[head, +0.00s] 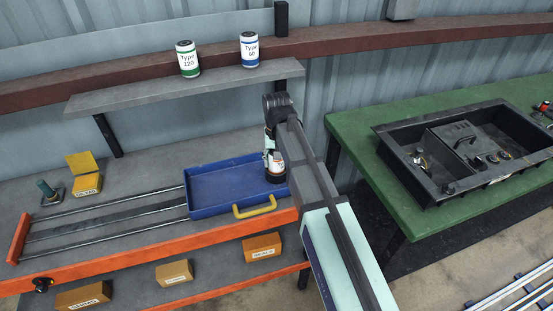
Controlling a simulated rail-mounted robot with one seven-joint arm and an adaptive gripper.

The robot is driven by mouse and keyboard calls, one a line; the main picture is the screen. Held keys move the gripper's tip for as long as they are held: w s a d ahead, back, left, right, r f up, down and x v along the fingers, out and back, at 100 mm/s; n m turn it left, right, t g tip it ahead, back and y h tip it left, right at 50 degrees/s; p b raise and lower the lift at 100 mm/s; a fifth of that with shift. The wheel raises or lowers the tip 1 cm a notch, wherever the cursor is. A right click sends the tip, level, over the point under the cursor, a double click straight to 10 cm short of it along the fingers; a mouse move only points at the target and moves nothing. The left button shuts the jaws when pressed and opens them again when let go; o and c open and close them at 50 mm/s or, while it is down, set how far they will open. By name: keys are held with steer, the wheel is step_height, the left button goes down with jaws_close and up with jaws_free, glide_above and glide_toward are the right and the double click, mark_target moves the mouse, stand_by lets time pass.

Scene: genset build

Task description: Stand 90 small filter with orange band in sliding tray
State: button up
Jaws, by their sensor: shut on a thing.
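The blue sliding tray (222,184) with a yellow handle sits at the right end of its rails. A small white filter with an orange band (276,164) is upright at the tray's right end. My gripper (270,153) is shut on this filter, reaching in from the right with my arm. The arm and gripper hide part of the filter and the tray's right wall. I cannot tell whether the filter's base touches the tray floor. The rest of the tray is empty.
A Type 120 green-banded filter (188,59) and a Type 60 blue-banded filter (250,50) stand on the wall shelf (170,95). An open yellow box (86,175) lies left. Small orange boxes (174,272) sit below. A black bin (430,190) is on the green table (355,140).

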steer(key=shift+f, duration=0.6)
steer(key=o, duration=1.4)
step_height(320, 180, up, 12)
